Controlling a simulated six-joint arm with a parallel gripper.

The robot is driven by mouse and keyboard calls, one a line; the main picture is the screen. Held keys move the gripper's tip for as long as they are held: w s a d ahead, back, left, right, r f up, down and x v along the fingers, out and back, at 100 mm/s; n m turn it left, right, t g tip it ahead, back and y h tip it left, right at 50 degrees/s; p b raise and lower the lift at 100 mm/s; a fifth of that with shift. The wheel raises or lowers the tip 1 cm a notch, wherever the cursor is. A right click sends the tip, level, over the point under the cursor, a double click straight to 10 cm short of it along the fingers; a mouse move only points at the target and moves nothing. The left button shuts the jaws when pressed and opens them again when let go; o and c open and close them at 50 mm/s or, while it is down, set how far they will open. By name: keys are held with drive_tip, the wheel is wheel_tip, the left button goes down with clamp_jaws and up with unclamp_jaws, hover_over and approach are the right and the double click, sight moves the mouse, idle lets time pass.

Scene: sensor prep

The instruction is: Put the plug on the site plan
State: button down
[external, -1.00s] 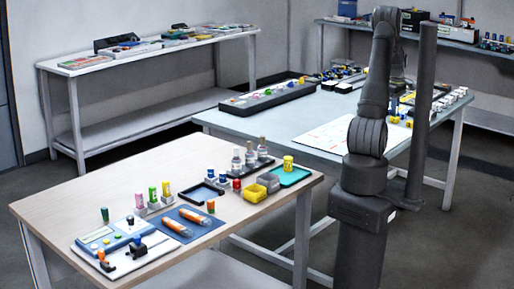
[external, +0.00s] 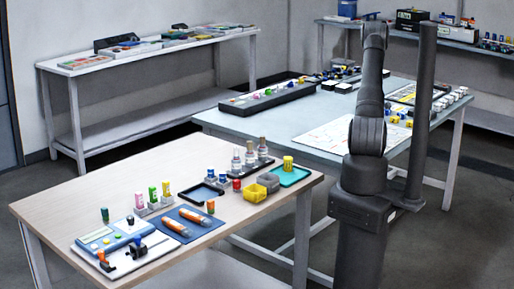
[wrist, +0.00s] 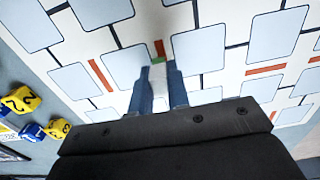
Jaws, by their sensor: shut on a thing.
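The site plan (wrist: 215,45) is a white sheet with pale blue boxes joined by black and orange lines. It fills most of the wrist view and lies on the grey-blue table in the external view (external: 322,136). My gripper (wrist: 159,70) has blue fingers and is above the plan. It is shut on a small white piece with a green end, the plug (wrist: 158,73). The fingers cover part of the plug, and I cannot tell whether it touches the sheet. In the external view my arm hides the gripper and plug.
Yellow and blue parts (wrist: 40,130) lie beside the plan's left edge in the wrist view. A dark rack (external: 268,97) with coloured pieces stands at the table's far left. The wooden table (external: 130,187) in front holds bottles, trays and tools.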

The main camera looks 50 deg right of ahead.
drive_tip(key=shift+f, duration=0.15)
drive_tip(key=c, duration=1.4)
unclamp_jaws()
wheel_tip(320, 180, up, 12)
drive_tip(key=shift+r, duration=0.15)
wheel_tip(320, 180, down, 12)
drive_tip(key=shift+r, duration=1.9)
drive_tip(key=shift+f, duration=0.1)
